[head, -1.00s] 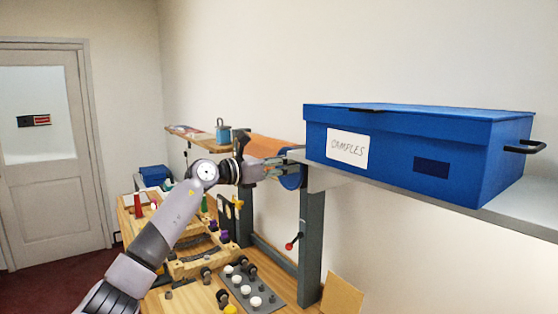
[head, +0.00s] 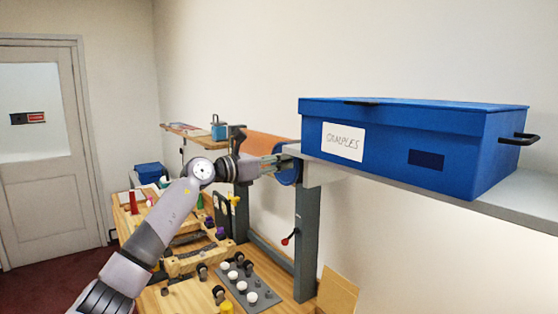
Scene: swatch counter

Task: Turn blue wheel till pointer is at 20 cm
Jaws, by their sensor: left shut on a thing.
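The blue wheel (head: 289,175) is at the end of the orange roll, beside the grey post, and only part of its rim shows. My left gripper (head: 278,164) reaches in from the left and is shut at the wheel. The fingertips and the exact spot they hold are small and partly hidden by the gripper itself. I cannot make out the pointer or a centimetre scale. My right gripper is not in view.
A large blue box labelled as samples (head: 465,125) stands on the grey shelf (head: 520,198), right of the wheel. Orange material (head: 268,146) lies behind my gripper. A wooden bench (head: 190,300) below holds a grey strip (head: 262,298) with white knobs. A red-knobbed lever (head: 290,237) is by the post.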

